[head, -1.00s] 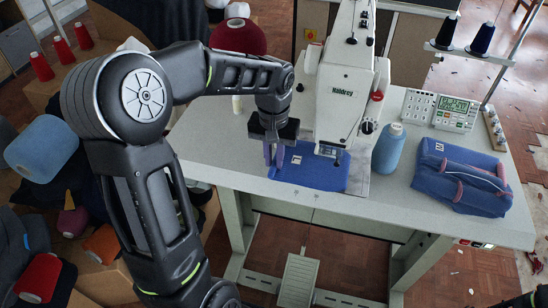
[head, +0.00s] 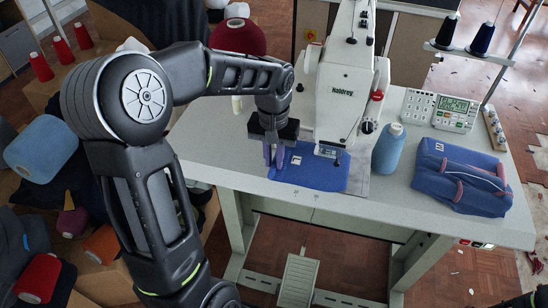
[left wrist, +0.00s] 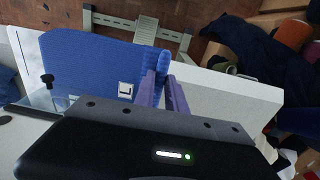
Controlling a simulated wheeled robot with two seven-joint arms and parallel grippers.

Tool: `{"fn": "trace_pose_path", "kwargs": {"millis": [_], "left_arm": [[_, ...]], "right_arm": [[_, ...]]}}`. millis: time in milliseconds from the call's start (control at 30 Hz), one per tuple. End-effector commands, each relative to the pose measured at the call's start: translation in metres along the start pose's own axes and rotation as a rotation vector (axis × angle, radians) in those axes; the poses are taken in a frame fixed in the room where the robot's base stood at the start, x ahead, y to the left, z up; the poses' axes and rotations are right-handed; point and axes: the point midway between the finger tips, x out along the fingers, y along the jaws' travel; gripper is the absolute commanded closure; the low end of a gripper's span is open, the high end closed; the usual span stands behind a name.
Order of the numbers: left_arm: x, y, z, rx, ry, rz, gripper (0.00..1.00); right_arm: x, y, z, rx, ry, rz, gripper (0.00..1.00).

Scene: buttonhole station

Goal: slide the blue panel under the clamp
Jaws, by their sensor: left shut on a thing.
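The blue panel (head: 318,176) lies flat on the white table, in front of and partly below the sewing machine's head. It bears a small white square mark. The panel also shows in the left wrist view (left wrist: 85,60). My left gripper (head: 273,158) points down at the panel's left edge and is shut on it. Its purple fingers (left wrist: 162,88) show in the left wrist view, with blue cloth at their tips. The clamp (head: 325,151) sits under the machine head, at the panel's back edge. I cannot tell how far the panel reaches under it. My right gripper is not in view.
The white machine (head: 345,95) stands behind the panel. A control box (head: 455,113) stands at the back right. The table's front strip (head: 350,209) is clear.

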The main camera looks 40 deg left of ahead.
Motion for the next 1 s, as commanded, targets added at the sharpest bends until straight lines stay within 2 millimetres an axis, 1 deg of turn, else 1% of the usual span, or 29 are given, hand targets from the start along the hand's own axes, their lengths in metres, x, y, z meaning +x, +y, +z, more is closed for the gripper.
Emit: {"fn": "trace_pose_path", "kwargs": {"millis": [633, 667, 933, 1000], "left_arm": [[0.0010, -0.0001, 0.0000, 0.000, 0.000, 0.000, 1.00], [0.0010, -0.0001, 0.0000, 0.000, 0.000, 0.000, 0.82], [0.0010, -0.0001, 0.0000, 0.000, 0.000, 0.000, 0.60], [0.0010, -0.0001, 0.0000, 0.000, 0.000, 0.000, 0.59]], "right_arm": [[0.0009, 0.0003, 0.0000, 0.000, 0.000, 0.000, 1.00], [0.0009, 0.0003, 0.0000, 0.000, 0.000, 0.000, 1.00], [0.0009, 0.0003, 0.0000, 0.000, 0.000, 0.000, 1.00], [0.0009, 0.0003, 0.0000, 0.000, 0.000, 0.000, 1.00]]}}
